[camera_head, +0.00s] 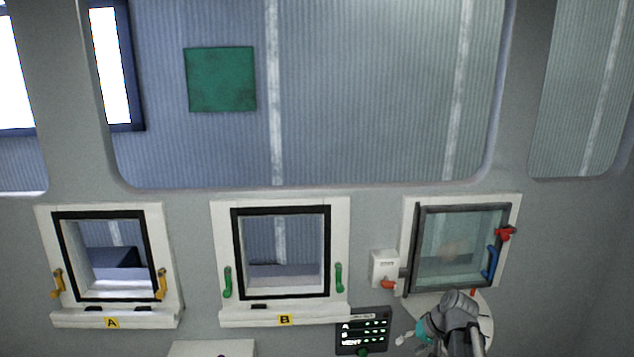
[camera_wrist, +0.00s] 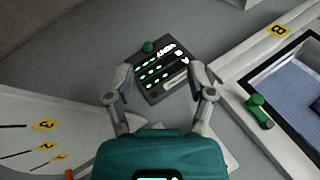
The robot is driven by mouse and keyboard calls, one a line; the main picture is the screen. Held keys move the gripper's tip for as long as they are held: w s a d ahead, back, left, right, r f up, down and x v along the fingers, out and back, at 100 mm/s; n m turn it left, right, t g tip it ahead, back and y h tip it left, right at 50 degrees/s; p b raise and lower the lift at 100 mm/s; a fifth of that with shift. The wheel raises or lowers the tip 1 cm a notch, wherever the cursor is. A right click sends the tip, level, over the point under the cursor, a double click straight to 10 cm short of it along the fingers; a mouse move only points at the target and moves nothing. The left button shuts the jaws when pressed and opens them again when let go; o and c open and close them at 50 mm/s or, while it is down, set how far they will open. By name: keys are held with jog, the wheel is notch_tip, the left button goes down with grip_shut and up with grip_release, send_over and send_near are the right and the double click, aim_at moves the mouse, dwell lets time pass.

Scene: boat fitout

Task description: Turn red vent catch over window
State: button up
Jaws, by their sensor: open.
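The red vent catch (camera_head: 504,233) sits on the upper right side of the glazed vent window (camera_head: 452,240) in the head view. A blue handle (camera_head: 491,262) is just below it on the same frame. The pane looks closed in its frame. My gripper (camera_head: 403,339) is below and left of this window, apart from the catch. In the wrist view my gripper (camera_wrist: 163,86) is open and empty, its fingers facing the dark indicator panel (camera_wrist: 158,72). The catch is not in the wrist view.
A white box with a red lever (camera_head: 388,284) is left of the vent window. Window B (camera_head: 340,215) with green handles and window A (camera_head: 155,215) with yellow handles are farther left. The indicator panel also shows in the head view (camera_head: 362,331). A numbered dial (camera_wrist: 25,110) is at the wrist view's left.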

jog(key=s+a+f+n+g+h+b, duration=0.2)
jog(key=s+a+f+h, duration=0.3)
jog(key=s+a, duration=0.2)
jog(key=shift+s+a+g, duration=0.3)
jog(key=shift+s, duration=1.1)
